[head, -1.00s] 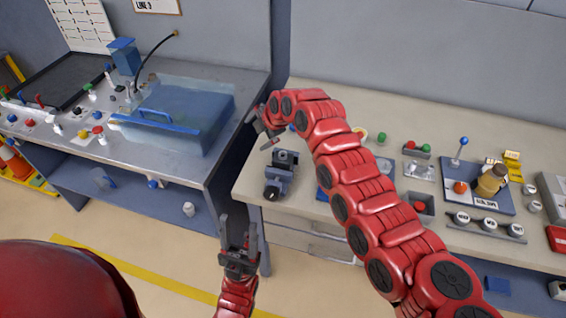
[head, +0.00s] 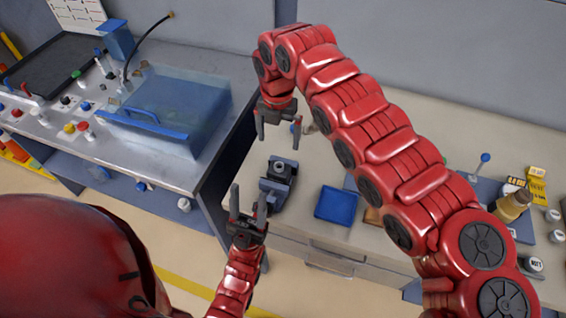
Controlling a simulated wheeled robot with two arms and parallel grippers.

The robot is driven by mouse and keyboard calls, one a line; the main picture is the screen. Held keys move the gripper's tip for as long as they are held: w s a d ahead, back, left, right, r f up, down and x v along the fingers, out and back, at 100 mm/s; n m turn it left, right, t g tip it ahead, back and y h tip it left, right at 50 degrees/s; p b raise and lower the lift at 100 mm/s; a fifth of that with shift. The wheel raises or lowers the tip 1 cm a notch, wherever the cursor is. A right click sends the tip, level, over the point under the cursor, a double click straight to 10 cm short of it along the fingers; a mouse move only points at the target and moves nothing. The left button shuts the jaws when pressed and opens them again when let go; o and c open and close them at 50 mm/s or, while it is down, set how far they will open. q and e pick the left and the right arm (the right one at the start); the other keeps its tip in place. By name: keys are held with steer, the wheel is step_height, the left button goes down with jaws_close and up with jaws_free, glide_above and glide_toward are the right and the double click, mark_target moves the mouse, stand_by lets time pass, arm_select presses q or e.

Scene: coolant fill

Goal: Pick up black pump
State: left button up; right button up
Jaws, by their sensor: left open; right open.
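I cannot tell for sure which thing is the black pump. A dark grey and blue vise-like device (head: 277,182) stands near the left front corner of the beige bench. My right gripper (head: 278,138) is open and empty, points down, and appears above and behind this device. My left gripper (head: 249,197) is open and empty, points up, and appears in front of the bench, just left of and below the device in the picture. My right arm hides much of the middle of the bench.
A blue tray (head: 336,206) lies right of the device. An amber bottle (head: 512,207) stands at the right. On the left, a metal-topped bench (head: 150,172) carries a clear blue tank (head: 180,105), a black hose (head: 143,48) and several coloured knobs.

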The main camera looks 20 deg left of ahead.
mark_target(278, 169)
steer(key=f+p, duration=0.1)
steer(key=f, duration=0.2)
steer(key=f+p, duration=0.2)
steer(key=f, duration=0.1)
steer(key=f+p, duration=0.1)
steer(key=f, duration=0.3)
steer(key=shift+s+a+f+p, duration=0.1)
steer(key=shift+s+p, duration=0.15)
steer(key=shift+p, duration=0.05)
steer(key=shift+f, duration=0.55)
steer(key=shift+f+p, duration=0.4)
steer(key=shift+p, duration=0.15)
steer(key=f, duration=0.3)
steer(key=shift+w+f, duration=0.1)
steer(key=shift+w, duration=0.15)
steer(key=shift+f, duration=0.6)
jaws_close()
steer(key=shift+r, duration=0.1)
